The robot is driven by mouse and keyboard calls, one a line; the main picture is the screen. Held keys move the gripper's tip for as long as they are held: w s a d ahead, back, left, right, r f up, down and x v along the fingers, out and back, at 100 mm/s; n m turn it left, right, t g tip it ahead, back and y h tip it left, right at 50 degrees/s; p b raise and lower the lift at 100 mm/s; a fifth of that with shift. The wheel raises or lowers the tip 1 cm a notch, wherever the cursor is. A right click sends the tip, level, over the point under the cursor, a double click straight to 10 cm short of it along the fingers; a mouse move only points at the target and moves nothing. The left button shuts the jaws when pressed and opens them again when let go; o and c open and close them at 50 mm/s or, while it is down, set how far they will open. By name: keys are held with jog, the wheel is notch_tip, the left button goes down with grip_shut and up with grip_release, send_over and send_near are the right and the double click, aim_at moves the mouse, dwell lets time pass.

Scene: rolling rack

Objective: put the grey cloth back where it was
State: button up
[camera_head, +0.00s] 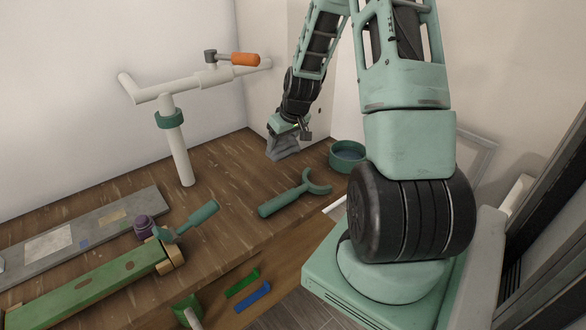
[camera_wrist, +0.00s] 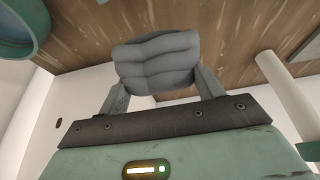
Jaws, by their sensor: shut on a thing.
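The grey cloth (camera_head: 283,148) is a folded, rumpled piece over the back of the wooden bench, near the wall corner. My gripper (camera_head: 287,134) is shut on it, with the cloth below the jaws. In the wrist view the cloth (camera_wrist: 157,58) bulges out between the two fingers of my gripper (camera_wrist: 160,82). I cannot tell whether the cloth's lower edge touches the bench top.
A round green dish (camera_head: 347,155) stands right of the cloth. A green open-ended wrench (camera_head: 296,193) lies in front.

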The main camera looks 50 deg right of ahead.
jog(key=shift+f+p, duration=0.8)
jog(key=shift+f, duration=3.2)
jog(key=shift+f, duration=0.2)
jog(key=o, duration=0.9)
jog(key=shift+o, duration=0.2)
jog(key=shift+r, duration=0.15)
jog(key=shift+s+r, duration=0.15)
jog(key=shift+r, duration=0.4)
jog(key=b+v, duration=0.1)
jog(key=v, duration=1)
jog(key=shift+b, duration=0.4)
